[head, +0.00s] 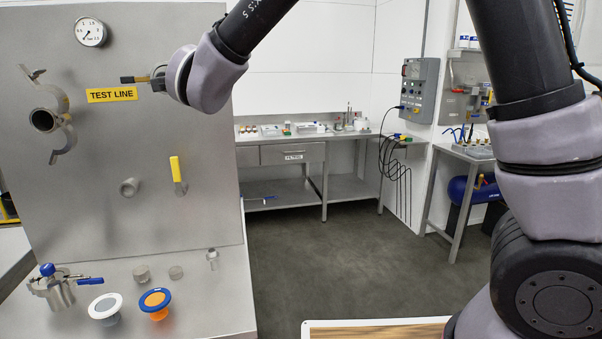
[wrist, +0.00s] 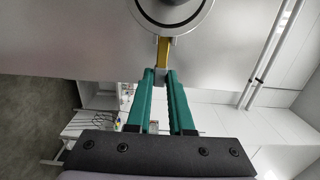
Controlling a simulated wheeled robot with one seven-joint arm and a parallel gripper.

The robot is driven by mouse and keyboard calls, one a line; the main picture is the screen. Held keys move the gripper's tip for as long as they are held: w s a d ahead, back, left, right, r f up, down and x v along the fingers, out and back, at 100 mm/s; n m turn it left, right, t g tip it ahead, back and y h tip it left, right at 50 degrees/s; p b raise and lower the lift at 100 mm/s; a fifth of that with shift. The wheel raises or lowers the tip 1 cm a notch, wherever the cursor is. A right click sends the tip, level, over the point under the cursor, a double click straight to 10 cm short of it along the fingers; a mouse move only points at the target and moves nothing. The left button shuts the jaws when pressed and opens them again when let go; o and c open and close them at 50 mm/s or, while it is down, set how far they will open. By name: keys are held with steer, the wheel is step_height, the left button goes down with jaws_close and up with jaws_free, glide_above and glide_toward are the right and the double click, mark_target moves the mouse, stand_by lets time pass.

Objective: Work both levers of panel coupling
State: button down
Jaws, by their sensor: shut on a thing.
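The steel panel (head: 140,215) carries a TEST LINE label (head: 112,95), a gauge (head: 91,32), an open winged clamp fitting (head: 42,120) and a yellow valve handle (head: 178,169). Loose fittings and knobs (head: 155,299) stand on the ledge. Floor (head: 330,250) right of the panel is clear.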

steer(key=shift+s+m+t+h, duration=0.15)
steer(key=shift+s+m+h, duration=0.1)
steer(key=shift+m+h, duration=0.45)
steer(key=shift+s+m+t+h, duration=0.2)
steer(key=shift+m+h, duration=0.2)
steer(key=shift+h, duration=0.6)
steer(key=shift+s+m+h, duration=0.15)
steer(key=shift+m+h, duration=0.15)
steer(key=shift+h, duration=0.2)
steer(key=c, duration=0.7)
jaws_free()
